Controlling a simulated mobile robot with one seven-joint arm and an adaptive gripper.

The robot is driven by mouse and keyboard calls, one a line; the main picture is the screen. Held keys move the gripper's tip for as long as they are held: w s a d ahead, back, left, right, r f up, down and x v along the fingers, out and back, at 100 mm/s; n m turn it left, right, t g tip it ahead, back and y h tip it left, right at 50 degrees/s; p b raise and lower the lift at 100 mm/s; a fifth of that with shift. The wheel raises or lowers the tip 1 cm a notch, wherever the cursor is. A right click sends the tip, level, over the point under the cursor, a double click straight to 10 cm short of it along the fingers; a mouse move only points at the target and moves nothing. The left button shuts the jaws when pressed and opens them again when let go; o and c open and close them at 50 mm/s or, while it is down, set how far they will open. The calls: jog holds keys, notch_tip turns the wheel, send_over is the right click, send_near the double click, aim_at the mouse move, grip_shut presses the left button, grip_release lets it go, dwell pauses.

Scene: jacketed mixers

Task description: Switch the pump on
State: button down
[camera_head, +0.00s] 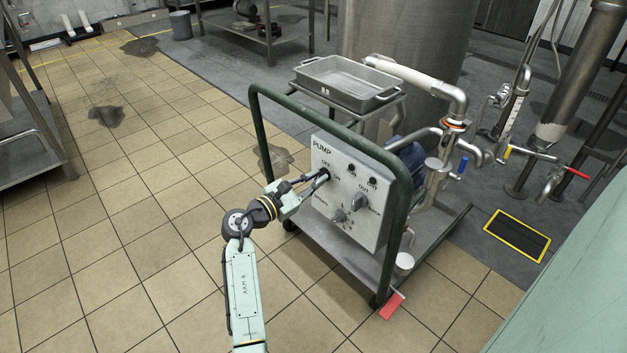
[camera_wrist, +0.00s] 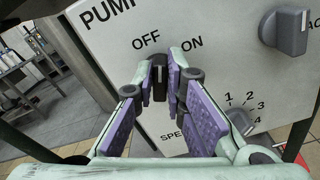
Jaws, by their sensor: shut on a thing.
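The pump's control panel (camera_head: 345,195) is a light grey box face marked PUMP on a green-framed cart. My gripper (camera_head: 318,180) reaches it from the left, at the OFF/ON switch near the panel's upper left. In the wrist view, the switch is a small black knob (camera_wrist: 160,82) with a pale line, below and between the OFF and ON labels. My gripper's fingertips (camera_wrist: 161,72) are shut on this knob, one on each side. The line looks roughly upright; I cannot tell clearly which label it points to. In the head view the fingers largely hide the knob.
A grey selector knob (camera_head: 361,201) and a speed dial (camera_head: 339,215) sit close by on the panel. The green cart handle (camera_head: 325,122) arches around it. A metal tray (camera_head: 348,82) stands above, pipes and valves to the right.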

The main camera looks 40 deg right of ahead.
jog(key=shift+s+f+m+b, duration=0.1)
jog(key=shift+m+b, duration=0.7)
jog(key=shift+m, duration=0.75)
jog(key=shift+s+f+m+b, duration=0.15)
jog(key=shift+m+b, duration=0.65)
jog(key=shift+m, duration=0.7)
jog(key=shift+s+f+m+b, duration=0.1)
jog(key=shift+m+b, duration=0.7)
jog(key=shift+m, duration=0.75)
jog(key=c, duration=1.6)
grip_release()
jog(key=shift+c, duration=0.2)
jog(key=shift+w, duration=0.1)
jog(key=a, duration=0.7)
jog(key=shift+s+a, duration=0.25)
jog(key=shift+s, duration=0.1)
